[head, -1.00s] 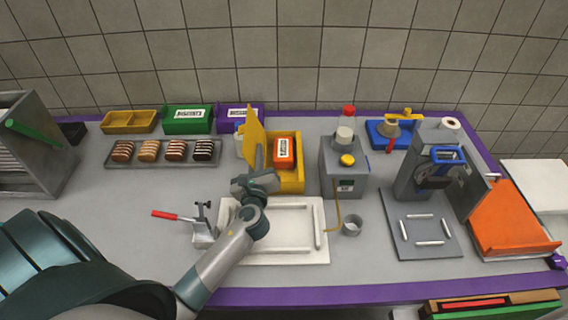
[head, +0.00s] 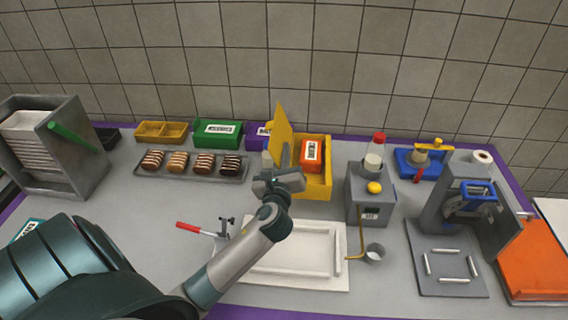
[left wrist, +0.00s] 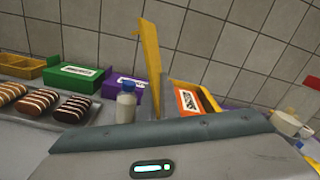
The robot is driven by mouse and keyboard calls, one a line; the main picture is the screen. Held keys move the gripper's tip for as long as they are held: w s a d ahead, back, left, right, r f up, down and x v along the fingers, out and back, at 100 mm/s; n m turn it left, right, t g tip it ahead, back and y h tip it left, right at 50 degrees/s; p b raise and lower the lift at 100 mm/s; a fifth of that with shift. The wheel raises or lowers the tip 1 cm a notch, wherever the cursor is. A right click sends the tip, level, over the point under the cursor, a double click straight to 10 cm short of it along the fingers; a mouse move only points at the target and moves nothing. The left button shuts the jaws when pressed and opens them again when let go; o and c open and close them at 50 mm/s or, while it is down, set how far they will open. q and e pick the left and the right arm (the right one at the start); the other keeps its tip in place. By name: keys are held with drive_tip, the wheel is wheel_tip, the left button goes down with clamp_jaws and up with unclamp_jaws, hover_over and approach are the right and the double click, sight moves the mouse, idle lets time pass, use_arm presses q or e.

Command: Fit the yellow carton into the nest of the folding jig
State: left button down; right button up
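My right gripper is not in view.
Green (head: 218,133) and purple (head: 257,135) labelled boxes stand left of the fixture. A bottle (left wrist: 126,105) is close left of it. A grey dispenser (head: 368,199) stands right. A white railed board (head: 295,280) lies in front.

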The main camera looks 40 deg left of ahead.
use_arm(q)
drive_tip(key=shift+r, duration=0.9)
